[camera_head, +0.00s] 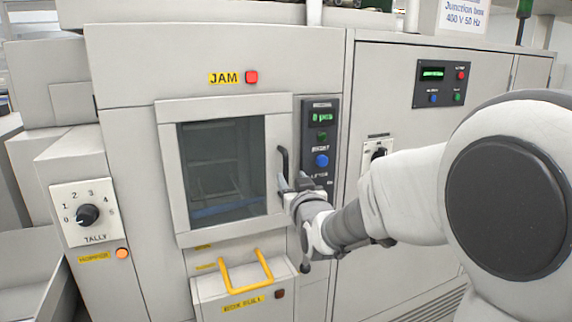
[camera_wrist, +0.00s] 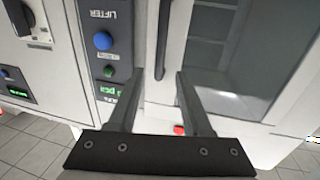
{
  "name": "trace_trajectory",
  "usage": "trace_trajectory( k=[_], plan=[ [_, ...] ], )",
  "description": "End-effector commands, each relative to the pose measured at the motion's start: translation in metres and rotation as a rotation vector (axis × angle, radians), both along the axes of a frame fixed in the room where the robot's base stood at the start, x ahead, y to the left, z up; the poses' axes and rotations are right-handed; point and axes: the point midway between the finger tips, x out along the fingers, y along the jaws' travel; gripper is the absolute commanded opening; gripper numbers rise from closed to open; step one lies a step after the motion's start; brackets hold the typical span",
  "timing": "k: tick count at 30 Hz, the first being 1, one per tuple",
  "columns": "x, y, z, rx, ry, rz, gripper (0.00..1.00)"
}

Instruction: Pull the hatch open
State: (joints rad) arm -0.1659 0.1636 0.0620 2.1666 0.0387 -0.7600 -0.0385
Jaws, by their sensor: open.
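The hatch (camera_head: 171,180) is a pale framed door with a dark window, and it looks closed in its opening. Its dark upright bar handle (camera_head: 283,162) is on the right side of the frame. My gripper (camera_head: 291,183) is at the lower part of the handle and hides some of it. In the wrist view, which looks upside down, my gripper (camera_wrist: 160,74) is open. The handle (camera_wrist: 164,35) shows between the two fingertips there, with a gap on each side. Whether either finger touches it, I cannot tell.
A control panel (camera_head: 320,142) with a blue button stands just right of the handle. A yellow bar handle (camera_head: 246,272) sticks out from a box below the hatch. A tally dial (camera_head: 86,213) is at left. A red JAM lamp (camera_head: 251,77) is above.

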Motion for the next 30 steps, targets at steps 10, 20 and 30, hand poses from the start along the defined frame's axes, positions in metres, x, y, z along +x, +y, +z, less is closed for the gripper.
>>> trace_trajectory(
  k=[10,20,30],
  plan=[
    [0.056,0.011,0.001,0.000,0.002,0.000,0.50],
    [0.079,0.016,0.000,0.000,0.001,0.000,0.50],
    [0.079,0.016,0.000,0.000,0.000,0.000,0.35]
  ],
)
